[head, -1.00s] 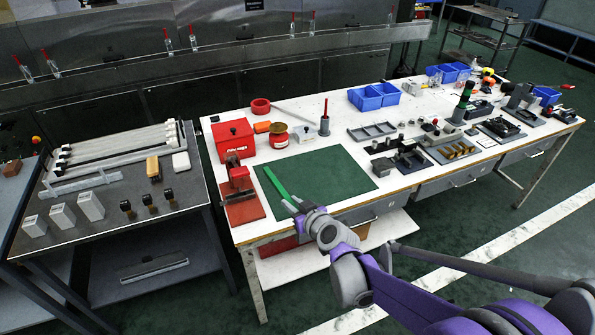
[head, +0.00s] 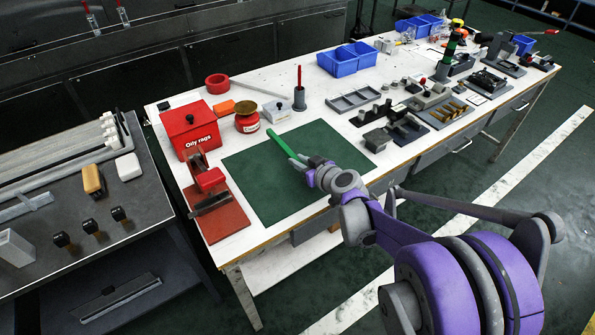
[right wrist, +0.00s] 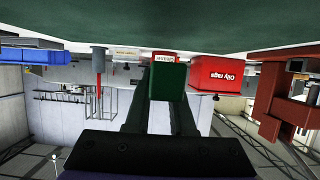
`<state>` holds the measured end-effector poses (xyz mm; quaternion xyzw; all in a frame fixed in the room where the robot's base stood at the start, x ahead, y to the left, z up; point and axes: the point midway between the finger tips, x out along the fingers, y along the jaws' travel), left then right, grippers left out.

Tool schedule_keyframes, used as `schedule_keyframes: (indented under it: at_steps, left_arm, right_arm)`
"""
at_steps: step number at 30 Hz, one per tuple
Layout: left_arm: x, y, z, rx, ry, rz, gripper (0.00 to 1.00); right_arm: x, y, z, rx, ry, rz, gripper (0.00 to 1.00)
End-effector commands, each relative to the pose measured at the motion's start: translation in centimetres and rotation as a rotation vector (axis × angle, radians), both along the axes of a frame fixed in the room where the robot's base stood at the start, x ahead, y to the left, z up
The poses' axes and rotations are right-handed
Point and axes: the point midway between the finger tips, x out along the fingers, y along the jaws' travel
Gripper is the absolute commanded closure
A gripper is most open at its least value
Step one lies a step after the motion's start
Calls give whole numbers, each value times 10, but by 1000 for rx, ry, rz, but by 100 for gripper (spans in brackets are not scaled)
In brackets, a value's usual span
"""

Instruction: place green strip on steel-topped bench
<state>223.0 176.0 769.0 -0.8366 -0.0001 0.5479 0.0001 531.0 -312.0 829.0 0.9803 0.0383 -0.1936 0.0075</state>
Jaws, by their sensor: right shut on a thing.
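The green strip (head: 281,142) is a thin, bright green bar over the dark green mat on the white-topped bench. My right gripper (head: 303,161) is shut on its near end, and its far end points to the back left. In the right wrist view the strip's green end (right wrist: 167,80) shows between the fingers, close to the mat; I cannot tell whether it touches. The grey-topped bench (head: 147,192), which looks like the steel-topped one, stands at the left, partly cut off by the frame. My left gripper is not in view.
A red oily-rags box (head: 190,128) and a red-based press (head: 216,217) stand left of the green mat (head: 255,190). Blocks, a wooden-backed brush (head: 93,180) and black-topped pieces crowd the grey-topped bench. A gap separates the benches.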

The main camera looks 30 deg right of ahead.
Motion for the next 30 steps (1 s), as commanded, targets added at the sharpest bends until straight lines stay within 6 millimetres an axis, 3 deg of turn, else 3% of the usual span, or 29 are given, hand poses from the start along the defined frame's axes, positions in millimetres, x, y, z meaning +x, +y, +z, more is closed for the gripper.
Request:
schedule_keyframes:
  at_steps: [10, 21, 22, 24, 26, 30]
  left_arm:
    - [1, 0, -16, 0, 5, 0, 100]
    - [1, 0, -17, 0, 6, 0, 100]
    - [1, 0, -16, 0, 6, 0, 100]
    - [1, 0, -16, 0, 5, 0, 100]
    - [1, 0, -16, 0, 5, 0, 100]
    - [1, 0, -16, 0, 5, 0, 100]
  right_arm:
    - [0, 0, -40, 0, 0, 0, 100]
    - [0, 0, -43, 0, 0, 0, 100]
    - [0, 0, -43, 0, 0, 0, 73]
    - [0, 0, -42, 0, 0, 0, 60]
    - [0, 0, -42, 0, 0, 0, 49]
    - [0, 0, -42, 0, 0, 0, 48]
